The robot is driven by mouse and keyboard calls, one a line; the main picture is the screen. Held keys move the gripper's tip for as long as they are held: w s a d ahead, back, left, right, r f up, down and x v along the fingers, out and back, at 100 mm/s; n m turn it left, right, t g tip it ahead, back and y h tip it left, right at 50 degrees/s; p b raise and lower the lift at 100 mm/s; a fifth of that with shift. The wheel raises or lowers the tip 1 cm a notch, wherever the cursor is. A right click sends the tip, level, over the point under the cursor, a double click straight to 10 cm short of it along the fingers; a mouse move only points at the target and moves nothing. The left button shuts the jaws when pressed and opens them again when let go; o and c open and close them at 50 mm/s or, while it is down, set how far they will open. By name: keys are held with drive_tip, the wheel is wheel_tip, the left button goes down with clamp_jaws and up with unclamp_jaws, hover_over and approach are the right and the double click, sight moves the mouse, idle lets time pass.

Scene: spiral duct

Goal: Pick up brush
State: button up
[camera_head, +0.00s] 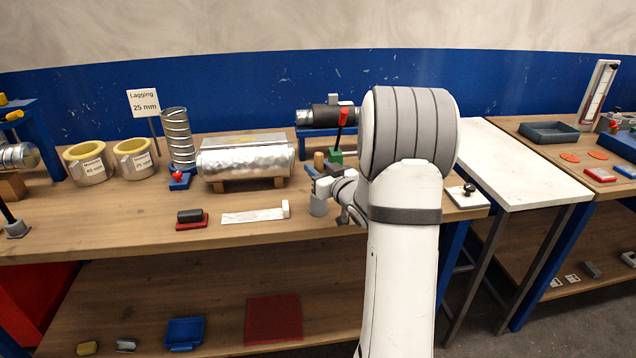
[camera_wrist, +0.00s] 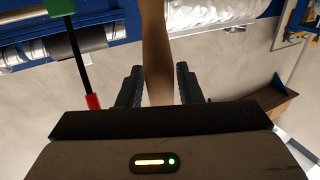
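The brush shows as a brown wooden handle (camera_wrist: 157,45) that runs down from the top of the wrist view between my fingers. Its wooden tip (camera_head: 318,160) stands up just above my gripper in the head view; no bristles show. My gripper (camera_wrist: 159,85) has a dark finger close against each side of the handle, with almost no gap. In the head view my gripper (camera_head: 327,187) is above a small grey cup (camera_head: 318,207) on the bench. Whether the brush's lower end is inside the cup is hidden.
A lever with a red knob (camera_head: 343,118) and green base stands close behind my gripper. A silver-wrapped duct (camera_head: 245,164) on wooden supports lies to the left. A white scraper-like piece (camera_head: 252,215) and a red-based block (camera_head: 191,222) lie at the bench front.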

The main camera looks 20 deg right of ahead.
clamp_jaws()
drive_tip(key=shift+r, duration=0.15)
